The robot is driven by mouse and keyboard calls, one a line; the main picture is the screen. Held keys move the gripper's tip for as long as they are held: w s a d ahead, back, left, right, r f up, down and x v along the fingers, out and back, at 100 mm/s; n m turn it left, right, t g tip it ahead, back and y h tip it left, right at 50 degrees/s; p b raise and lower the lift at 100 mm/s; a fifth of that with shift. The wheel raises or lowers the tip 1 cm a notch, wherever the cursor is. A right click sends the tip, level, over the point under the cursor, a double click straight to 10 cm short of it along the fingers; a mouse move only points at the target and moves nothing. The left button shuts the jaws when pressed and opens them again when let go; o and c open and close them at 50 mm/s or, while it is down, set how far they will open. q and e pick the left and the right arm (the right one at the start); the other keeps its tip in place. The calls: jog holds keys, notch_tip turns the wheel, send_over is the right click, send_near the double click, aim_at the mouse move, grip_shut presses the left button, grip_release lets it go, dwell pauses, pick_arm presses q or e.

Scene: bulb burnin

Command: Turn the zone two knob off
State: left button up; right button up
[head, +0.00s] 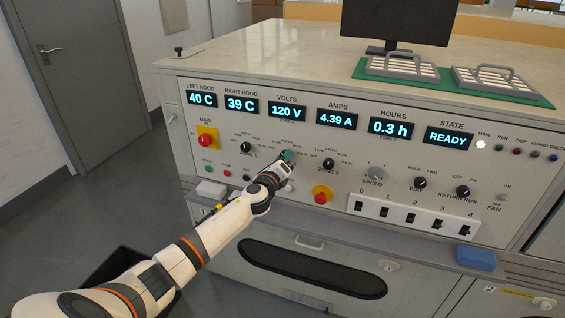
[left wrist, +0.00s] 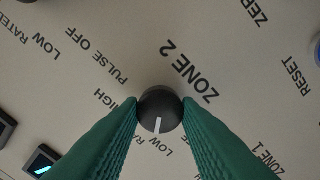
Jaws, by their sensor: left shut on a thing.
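My left gripper (head: 287,156) reaches the grey control panel (head: 440,160) from the lower left. In the left wrist view its green fingers (left wrist: 160,106) are shut on the sides of the black zone 2 knob (left wrist: 160,96). The knob's white pointer line points down in that picture, near a printed LOW; part of the scale is hidden by the fingers. ZONE 2 is printed just above the knob there. In the head view the gripper covers most of this knob. My right gripper is not in view.
The zone 1 knob (head: 245,148) and zone 3 knob (head: 328,164) sit on either side. A red button on yellow (head: 322,194) is below right, a red MAIN switch (head: 206,139) at left. Numbered switches (head: 411,217) are at right; the state display (head: 447,140) reads READY.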

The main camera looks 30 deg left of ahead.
pick_arm(q)
jog(key=n+b, duration=0.1)
jog(key=n, duration=0.7)
jog(key=shift+n, duration=0.4)
jog(key=shift+f+n, duration=0.1)
jog(key=shift+n, duration=0.2)
jog(key=o, duration=1)
jog(key=shift+a, duration=0.1)
jog(key=shift+s, duration=0.1)
jog(key=v, duration=1.2)
